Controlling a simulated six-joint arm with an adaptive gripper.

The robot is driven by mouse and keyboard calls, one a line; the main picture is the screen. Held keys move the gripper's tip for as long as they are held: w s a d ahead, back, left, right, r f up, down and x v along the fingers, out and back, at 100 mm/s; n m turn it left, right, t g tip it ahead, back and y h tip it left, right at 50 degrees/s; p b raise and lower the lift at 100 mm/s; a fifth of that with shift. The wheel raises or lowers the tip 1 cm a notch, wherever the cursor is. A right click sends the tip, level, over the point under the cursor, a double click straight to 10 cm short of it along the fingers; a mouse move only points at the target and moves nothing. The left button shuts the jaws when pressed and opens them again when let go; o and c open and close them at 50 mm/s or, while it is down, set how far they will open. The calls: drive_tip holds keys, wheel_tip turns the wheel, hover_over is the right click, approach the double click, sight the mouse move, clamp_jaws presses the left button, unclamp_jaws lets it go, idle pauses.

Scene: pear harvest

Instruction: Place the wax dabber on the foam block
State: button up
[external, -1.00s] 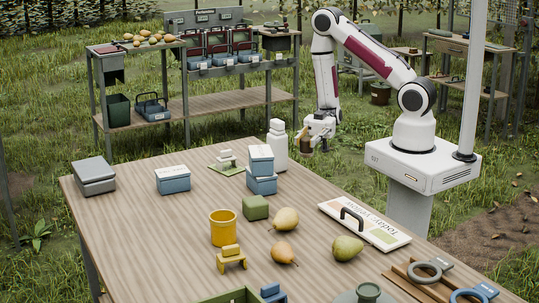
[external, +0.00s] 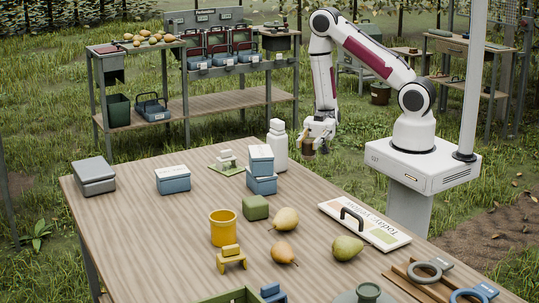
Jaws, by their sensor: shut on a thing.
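My gripper (external: 310,141) hangs beyond the table's far right edge, to the right of the white bottle. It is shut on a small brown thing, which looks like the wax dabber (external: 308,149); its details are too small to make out. A green block (external: 256,207), which looks like the foam block, sits on the table between the yellow cup and the pears. Its visible top is bare. My gripper is above and well apart from it.
On the wooden table (external: 140,220), a white bottle (external: 279,150) and stacked blue boxes (external: 262,172) stand near my gripper. A yellow cup (external: 223,228), several pears (external: 286,219) and a sign with a black handle (external: 365,222) lie around the green block.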

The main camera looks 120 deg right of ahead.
drive_tip(key=w+a+n+g+y, duration=0.2)
drive_tip(key=a+g+y, duration=0.1)
drive_tip(key=a, duration=0.5)
drive_tip(key=w+a+r+m+t+h, duration=0.2)
drive_tip(key=w+a+m+t+h, duration=0.15)
drive_tip(key=w+a, duration=0.75)
drive_tip(key=w+a+r+m+t+h, duration=0.3)
drive_tip(key=w+a, duration=0.4)
drive_tip(key=w, duration=0.7)
drive_tip(key=shift+w+d+r+m+h, duration=1.25)
drive_tip(key=shift+d+m+h, duration=1.3)
drive_tip(key=shift+h, duration=2.9)
drive_tip(key=s+d+f+m+g+h, duration=0.1)
drive_tip(key=s+d+m+g+h, duration=0.1)
drive_tip(key=d+h, duration=0.3)
drive_tip(key=s+d+f+m+g+h, duration=0.1)
drive_tip(key=s+d+m+h, duration=0.3)
drive_tip(key=d, duration=0.4)
drive_tip(key=shift+m+g+h, duration=0.5)
drive_tip(key=shift+m+g, duration=0.2)
drive_tip(key=shift+g, duration=0.05)
